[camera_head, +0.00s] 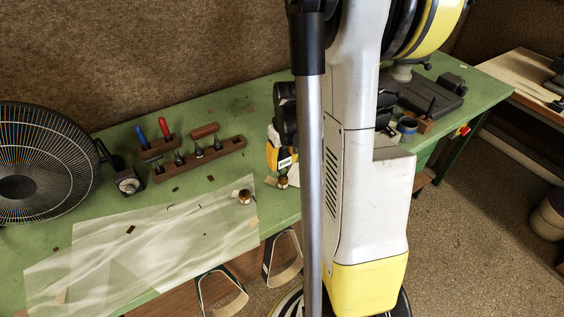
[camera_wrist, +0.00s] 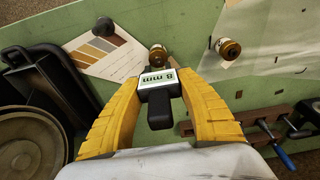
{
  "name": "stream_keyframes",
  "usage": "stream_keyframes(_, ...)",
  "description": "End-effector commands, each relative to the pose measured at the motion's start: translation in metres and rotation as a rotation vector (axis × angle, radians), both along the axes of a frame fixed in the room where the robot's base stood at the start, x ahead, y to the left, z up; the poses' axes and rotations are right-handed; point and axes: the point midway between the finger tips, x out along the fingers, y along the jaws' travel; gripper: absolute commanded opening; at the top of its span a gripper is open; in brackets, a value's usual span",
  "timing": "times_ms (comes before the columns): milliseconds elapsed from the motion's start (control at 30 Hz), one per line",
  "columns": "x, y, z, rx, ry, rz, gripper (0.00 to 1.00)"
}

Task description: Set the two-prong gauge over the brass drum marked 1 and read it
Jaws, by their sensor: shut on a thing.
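My gripper (camera_wrist: 157,88) has yellow fingers shut on the two-prong gauge (camera_wrist: 158,80), a black piece with a white label reading "8 mm". Its prongs are not visible. In the wrist view one brass drum (camera_wrist: 158,55) lies just beyond the gauge's label end, and another brass drum (camera_wrist: 228,48) is to its right. In the head view the drums show as one (camera_head: 283,182) just below my gripper (camera_head: 281,160) and one (camera_head: 245,196) to the left, by the pale sheet. I cannot read a number on either drum. I cannot tell the gauge's height above them.
The green bench (camera_head: 100,211) holds a translucent sheet (camera_head: 150,245), a wooden tool rack (camera_head: 199,160) and a black fan (camera_head: 40,165). A striped colour card (camera_wrist: 100,50) lies left of the drums in the wrist view. My arm blocks the middle of the head view.

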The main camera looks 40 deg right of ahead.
Motion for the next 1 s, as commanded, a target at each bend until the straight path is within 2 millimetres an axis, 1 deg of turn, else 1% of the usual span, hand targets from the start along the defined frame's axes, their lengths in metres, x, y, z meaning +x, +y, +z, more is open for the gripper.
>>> stream_keyframes(33,0.0000,0.0000,0.0056,0.000,0.000,0.000,0.08)
stream_keyframes(167,-0.0001,0.0000,0.0104,0.000,0.000,0.000,0.08)
stream_keyframes(1000,-0.0001,0.0000,0.0097,0.000,0.000,0.000,0.08)
